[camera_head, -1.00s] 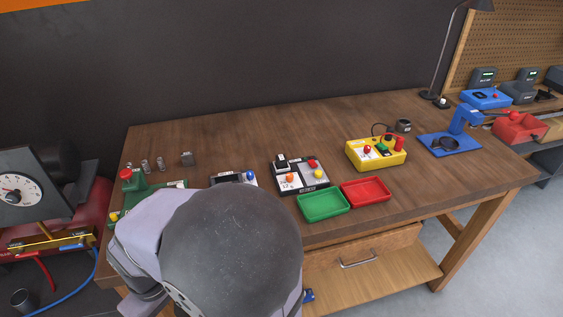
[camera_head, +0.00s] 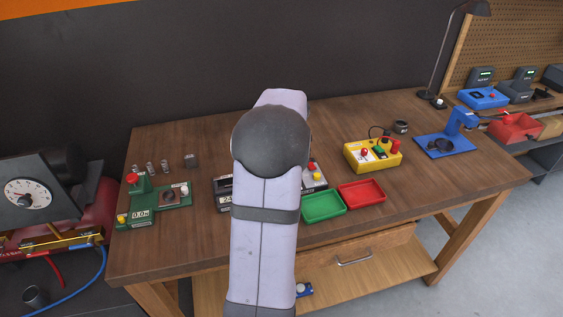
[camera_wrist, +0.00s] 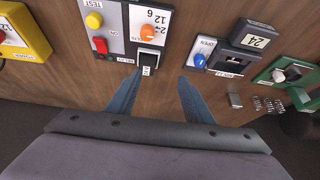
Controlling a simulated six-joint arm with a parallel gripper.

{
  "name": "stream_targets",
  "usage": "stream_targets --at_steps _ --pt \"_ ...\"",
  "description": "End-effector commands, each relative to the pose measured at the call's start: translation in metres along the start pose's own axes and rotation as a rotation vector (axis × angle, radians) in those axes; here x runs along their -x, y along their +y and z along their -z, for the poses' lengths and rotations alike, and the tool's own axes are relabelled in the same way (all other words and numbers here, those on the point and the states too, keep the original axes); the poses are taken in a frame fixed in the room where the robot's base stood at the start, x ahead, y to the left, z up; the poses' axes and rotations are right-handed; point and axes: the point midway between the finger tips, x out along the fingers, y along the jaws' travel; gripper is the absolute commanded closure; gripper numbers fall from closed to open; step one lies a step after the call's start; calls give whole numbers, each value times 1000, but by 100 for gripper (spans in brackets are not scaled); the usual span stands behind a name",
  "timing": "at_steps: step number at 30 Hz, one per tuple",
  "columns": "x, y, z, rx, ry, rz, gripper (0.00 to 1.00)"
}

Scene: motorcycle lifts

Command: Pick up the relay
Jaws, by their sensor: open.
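A small black block with a white label, which looks like the relay (camera_wrist: 148,58), stands on the grey and black tester (camera_wrist: 116,25) in the wrist view. The tester has yellow and red buttons and an orange knob. My gripper (camera_wrist: 160,78) is open, its two blue-grey fingers pointing towards the tester. The relay lies just beyond the fingertips, nearer the left finger, and nothing is between the fingers. In the head view my arm hides the relay and part of the tester (camera_head: 314,174); the gripper is hidden there too.
A device marked 24 (camera_wrist: 255,38) with a blue knob (camera_wrist: 199,60) is close on the right in the wrist view. A green tray (camera_head: 323,206), red tray (camera_head: 361,194) and yellow box (camera_head: 372,155) stand right of my arm. A grey block (camera_head: 191,160) is at the left.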

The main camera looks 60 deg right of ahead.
Motion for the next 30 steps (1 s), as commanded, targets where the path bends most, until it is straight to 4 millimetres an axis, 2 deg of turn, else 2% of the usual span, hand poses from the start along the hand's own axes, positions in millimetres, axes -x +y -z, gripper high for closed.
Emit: stream_targets --at_steps 2,6,17,25,30 --pt "2 17 3 -16 12 -14 53" --pt "3 26 4 -23 19 -22 53" --pt "-16 25 5 -22 18 -21 53" --pt "-22 25 5 -22 17 -20 53" --pt "-36 26 6 -23 15 -20 53"
